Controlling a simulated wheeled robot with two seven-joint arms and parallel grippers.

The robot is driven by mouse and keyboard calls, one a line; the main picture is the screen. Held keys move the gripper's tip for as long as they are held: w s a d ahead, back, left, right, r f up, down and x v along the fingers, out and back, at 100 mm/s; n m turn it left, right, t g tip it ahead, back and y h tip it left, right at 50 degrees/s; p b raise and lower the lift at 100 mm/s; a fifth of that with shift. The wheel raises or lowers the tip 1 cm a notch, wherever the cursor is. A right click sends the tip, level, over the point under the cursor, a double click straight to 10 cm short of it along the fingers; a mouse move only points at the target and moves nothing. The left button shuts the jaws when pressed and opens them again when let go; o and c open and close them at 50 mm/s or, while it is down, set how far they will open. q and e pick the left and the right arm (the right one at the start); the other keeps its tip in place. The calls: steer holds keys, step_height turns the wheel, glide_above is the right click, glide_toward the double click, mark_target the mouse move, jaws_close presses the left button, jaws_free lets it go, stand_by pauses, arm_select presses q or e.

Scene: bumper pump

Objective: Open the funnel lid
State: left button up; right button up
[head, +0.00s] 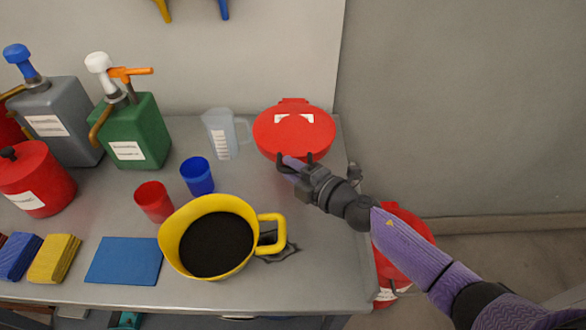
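The funnel's round red lid (293,124) lies flat and shut at the back right of the grey bench, with a white label near its back and a tab at its back edge. The funnel body beneath it is mostly hidden. My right gripper (296,158) comes in from the lower right, and its fingertips are at the lid's front edge. The two fingers are apart, with a gap between them. I cannot tell whether they touch the lid. My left gripper is not in view.
A clear measuring jug (222,135) stands left of the funnel. A yellow pitcher (190,215) of dark contents is in front, with blue (197,178) and red (153,202) cups nearby. Green (140,135) and grey (62,120) pump cans stand left. The bench's right edge is close by.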

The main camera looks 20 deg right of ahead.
jaws_close()
stand_by(1.2)
